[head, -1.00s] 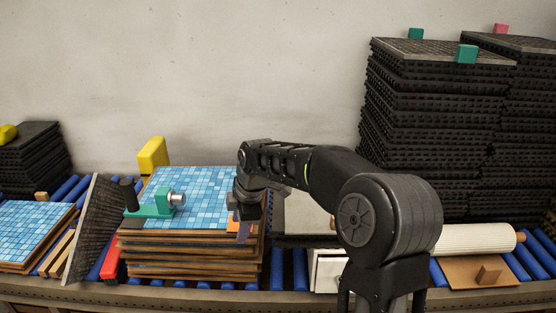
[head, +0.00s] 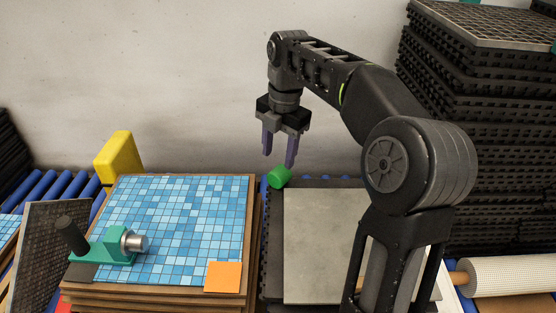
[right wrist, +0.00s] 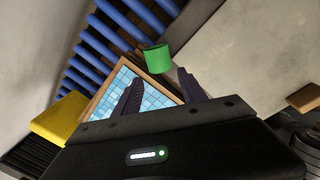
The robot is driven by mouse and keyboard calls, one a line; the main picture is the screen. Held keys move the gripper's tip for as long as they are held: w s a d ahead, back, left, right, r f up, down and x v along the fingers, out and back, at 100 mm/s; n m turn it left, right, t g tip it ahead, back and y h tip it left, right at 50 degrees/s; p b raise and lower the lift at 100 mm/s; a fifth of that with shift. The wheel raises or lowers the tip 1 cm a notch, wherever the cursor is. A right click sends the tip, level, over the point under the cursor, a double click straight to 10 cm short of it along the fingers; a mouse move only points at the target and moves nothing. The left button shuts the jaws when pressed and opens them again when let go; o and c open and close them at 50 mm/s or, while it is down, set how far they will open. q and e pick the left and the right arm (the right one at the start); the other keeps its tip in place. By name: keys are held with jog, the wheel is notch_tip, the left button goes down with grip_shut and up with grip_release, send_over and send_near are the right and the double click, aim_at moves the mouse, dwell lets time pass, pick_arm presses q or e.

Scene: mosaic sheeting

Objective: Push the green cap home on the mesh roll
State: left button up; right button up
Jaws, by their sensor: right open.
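The green cap (head: 279,177) is a short cylinder at the back left corner of a grey slab. It also shows in the right wrist view (right wrist: 158,58), just beyond the fingertips. My right gripper (head: 279,158) is open and empty, pointing down just above the cap, with its fingers (right wrist: 160,82) apart. The mesh roll (head: 508,276) is a cream cylinder lying at the right edge, with a wooden core end sticking out on its left. The cap is well apart from this roll. My left gripper is not in view.
Blue tile sheets (head: 185,215) are stacked at left, with an orange square (head: 223,277) and a teal tool (head: 105,248) on top. A yellow block (head: 119,157) stands behind. The grey slab (head: 320,235) is bare. Tall black trays (head: 480,130) rise at right.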

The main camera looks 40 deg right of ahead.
aim_at(276, 173)
jog(key=shift+w+d+r, duration=0.1)
jog(key=shift+d, duration=0.05)
jog(key=shift+s+a+r, duration=0.1)
jog(key=shift+s+a, duration=0.1)
jog(key=shift+w+f+b, duration=0.2)
jog(key=shift+f+b, duration=0.1)
jog(key=shift+f, duration=1.1)
jog(key=shift+f, duration=0.45)
jog(key=f, duration=0.2)
jog(key=f+p, duration=0.1)
jog(key=f, duration=0.1)
jog(key=shift+w+a+f, duration=0.1)
jog(key=shift+w, duration=0.2)
